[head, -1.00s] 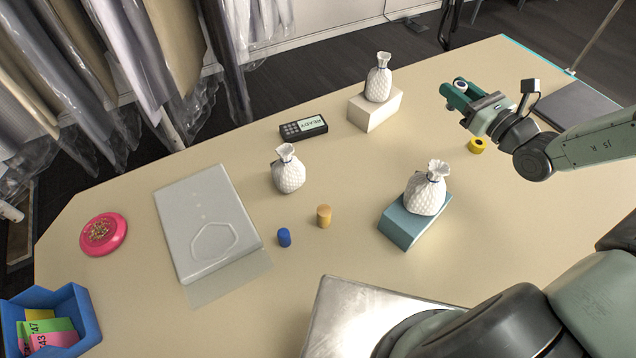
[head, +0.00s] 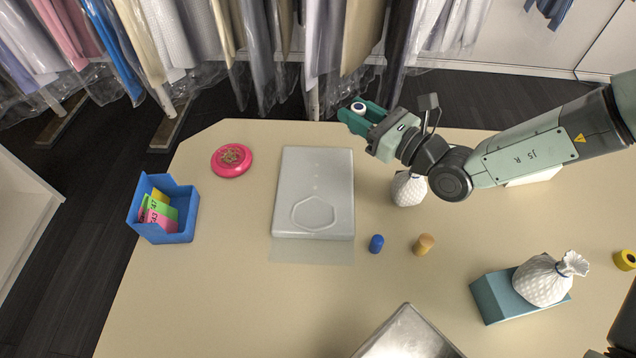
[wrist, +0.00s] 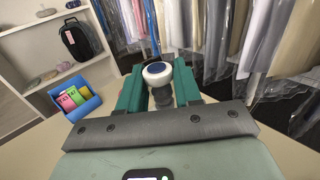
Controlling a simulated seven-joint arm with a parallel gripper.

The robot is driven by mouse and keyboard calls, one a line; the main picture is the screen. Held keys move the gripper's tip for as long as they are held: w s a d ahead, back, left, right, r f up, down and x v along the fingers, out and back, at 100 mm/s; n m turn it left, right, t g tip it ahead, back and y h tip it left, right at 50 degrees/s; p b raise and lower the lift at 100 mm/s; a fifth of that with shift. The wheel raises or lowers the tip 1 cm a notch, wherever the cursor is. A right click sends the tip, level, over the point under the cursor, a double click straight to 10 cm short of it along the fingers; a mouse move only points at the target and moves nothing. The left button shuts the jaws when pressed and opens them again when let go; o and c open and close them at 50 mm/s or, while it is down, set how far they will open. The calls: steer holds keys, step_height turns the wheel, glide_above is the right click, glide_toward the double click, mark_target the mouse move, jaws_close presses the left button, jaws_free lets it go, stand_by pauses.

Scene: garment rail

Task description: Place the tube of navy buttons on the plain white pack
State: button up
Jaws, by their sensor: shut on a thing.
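My gripper (head: 362,114) is shut on the tube of navy buttons (head: 358,107), seen nearly end-on with a white rim and a dark blue top. In the wrist view the tube (wrist: 157,72) sits between the two green fingers, its lower part greyish. The plain white pack (head: 315,180) lies flat on the table, wrapped in clear film with a raised hexagon outline near its front. My gripper is up in the air, right of the pack's far right corner in the head view, and the tube is apart from the pack.
A white sack (head: 409,189) stands right of the pack, partly behind my arm. A blue cylinder (head: 376,244) and a tan one (head: 424,244) stand front right. A pink dish (head: 231,160) and blue bin (head: 187,217) are left. Another sack (head: 543,280) lies on a teal block (head: 490,301).

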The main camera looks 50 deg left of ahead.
steer(key=s+a+n+g, duration=0.2)
steer(key=s+a+g, duration=0.15)
steer(key=s, duration=0.45)
glide_above(316, 184)
steer(key=shift+t+h, duration=0.3)
steer(key=shift+t, duration=0.15)
step_height(316, 184, down, 11)
steer(key=shift+s+r, duration=0.1)
steer(key=shift+f, duration=2.1)
steer(key=shift+f, duration=0.15)
steer(key=o, duration=1)
